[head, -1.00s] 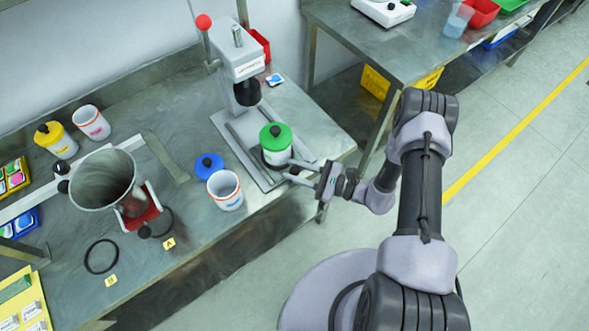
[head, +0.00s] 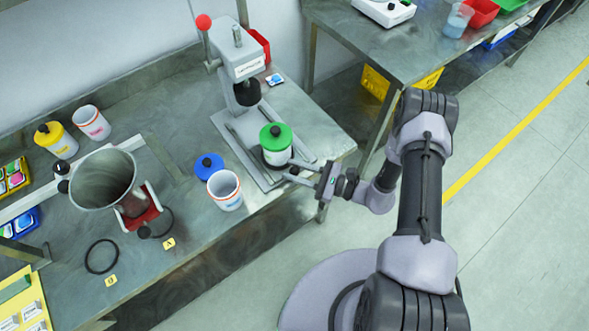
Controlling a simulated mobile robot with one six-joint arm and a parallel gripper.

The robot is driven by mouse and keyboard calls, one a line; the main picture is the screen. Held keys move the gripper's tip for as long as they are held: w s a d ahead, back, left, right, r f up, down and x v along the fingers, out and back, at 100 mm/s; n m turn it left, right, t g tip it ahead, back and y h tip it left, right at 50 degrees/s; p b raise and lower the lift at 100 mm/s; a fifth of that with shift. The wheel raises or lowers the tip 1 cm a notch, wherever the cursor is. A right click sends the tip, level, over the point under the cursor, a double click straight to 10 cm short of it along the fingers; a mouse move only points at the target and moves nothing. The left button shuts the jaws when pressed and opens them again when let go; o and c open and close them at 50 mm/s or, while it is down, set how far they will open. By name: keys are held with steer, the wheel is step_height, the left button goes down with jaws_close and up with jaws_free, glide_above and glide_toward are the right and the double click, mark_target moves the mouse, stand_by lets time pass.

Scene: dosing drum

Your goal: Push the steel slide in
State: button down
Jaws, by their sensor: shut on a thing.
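A bench press (head: 238,70) stands on the steel bench. Its steel slide (head: 240,148) runs along the base towards the bench's front edge. A white drum with a green lid (head: 276,138) stands upright on the slide's front part, in front of the press's dark ram (head: 247,93). My gripper (head: 288,170) is low at the slide's front end, right beside the drum's foot. Its two fingers are a little apart and shut on the slide's front end. The exact contact is small and partly hidden.
A white cup (head: 225,190) and a blue lid (head: 209,166) stand just left of the slide. A steel funnel (head: 102,180) on a red stand and yellow-lidded jar (head: 56,140) are further left. A second table (head: 420,40) stands at right. Floor at right is clear.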

mark_target(285, 160)
steer(key=w+a, duration=0.1)
steer(key=w+a+b, duration=0.1)
steer(key=w, duration=0.1)
steer(key=shift+a+f+b, duration=0.1)
steer(key=shift+f+b, duration=0.05)
steer(key=shift+b, duration=0.15)
steer(key=shift+w+a, duration=0.2)
steer(key=shift+w, duration=0.2)
steer(key=c, duration=1.1)
jaws_free()
steer(key=p+v, duration=0.1)
steer(key=v, duration=1.6)
steer(key=shift+d, duration=0.25)
